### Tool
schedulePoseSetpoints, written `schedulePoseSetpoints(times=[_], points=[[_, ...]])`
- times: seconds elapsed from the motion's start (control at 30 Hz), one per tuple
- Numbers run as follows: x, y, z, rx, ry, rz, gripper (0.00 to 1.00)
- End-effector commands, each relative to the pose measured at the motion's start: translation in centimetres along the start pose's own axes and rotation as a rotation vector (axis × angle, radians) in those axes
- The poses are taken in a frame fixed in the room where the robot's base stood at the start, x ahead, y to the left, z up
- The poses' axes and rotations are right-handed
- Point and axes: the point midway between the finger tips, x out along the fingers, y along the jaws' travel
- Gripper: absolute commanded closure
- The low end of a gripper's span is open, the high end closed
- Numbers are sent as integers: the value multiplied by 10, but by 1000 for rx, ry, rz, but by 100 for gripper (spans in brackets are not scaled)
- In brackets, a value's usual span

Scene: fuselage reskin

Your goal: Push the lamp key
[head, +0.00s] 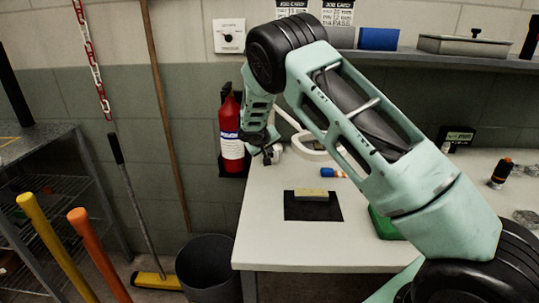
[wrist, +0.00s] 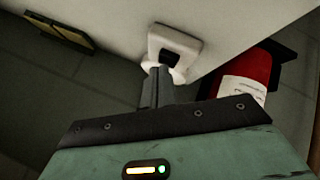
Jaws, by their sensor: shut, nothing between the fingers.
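A small white square housing with a dark recessed-looking face (wrist: 173,54) lies just beyond my fingertips in the wrist view; it looks like the lamp's key, though I cannot be sure. My gripper (wrist: 162,72) is shut and empty, its tips at the near edge of this housing; I cannot tell whether they touch it. In the head view my gripper (head: 268,153) points down at the table's far left corner. A white ring-shaped frame (head: 318,153), perhaps the lamp, lies beside it to the right. The key is not clear in the head view.
A red extinguisher (head: 232,135) hangs on the wall close to the left of my gripper. A shelf (head: 470,62) runs above.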

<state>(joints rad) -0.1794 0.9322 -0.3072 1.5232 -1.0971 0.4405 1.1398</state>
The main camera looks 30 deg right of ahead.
Motion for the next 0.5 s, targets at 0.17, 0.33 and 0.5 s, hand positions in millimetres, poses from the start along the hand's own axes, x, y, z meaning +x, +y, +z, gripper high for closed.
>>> schedulePoseSetpoints(times=[0.17, 0.33, 0.5], points=[[2, -1, 1, 0, 0, 0, 100], [1, -1, 1, 0, 0, 0, 100], [-4, 2, -2, 0, 0, 0, 100]])
